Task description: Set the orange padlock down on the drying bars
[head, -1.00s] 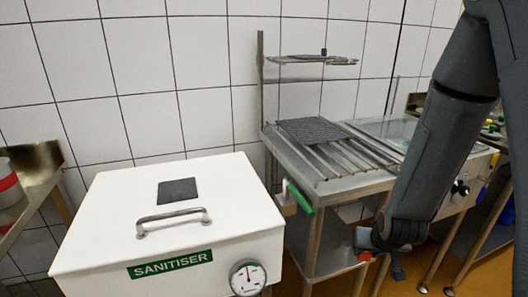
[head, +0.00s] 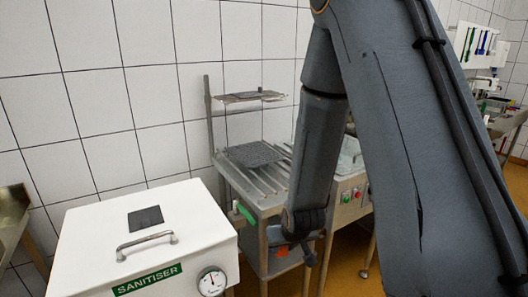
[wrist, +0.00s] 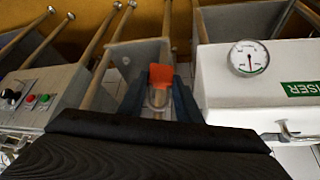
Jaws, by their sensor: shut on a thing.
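My gripper (wrist: 158,98) is shut on the orange padlock (wrist: 161,76), with its pale shackle between the two fingers in the wrist view. In the head view the padlock (head: 282,252) shows as a small orange patch at my gripper (head: 291,243), low in front of the steel drying table. The drying bars (head: 263,184) run along the top of that table, with a dark ridged mat (head: 256,154) lying across their far part. My arm hides the table's right part. The bars are not discernible in the wrist view.
A white sanitiser box (head: 185,240) with a handle, dark pad and dial stands at the front left, close to the table. A green-handled thing (head: 245,213) sticks out at the table's near left corner. A raised shelf (head: 250,97) stands over the back of the bars.

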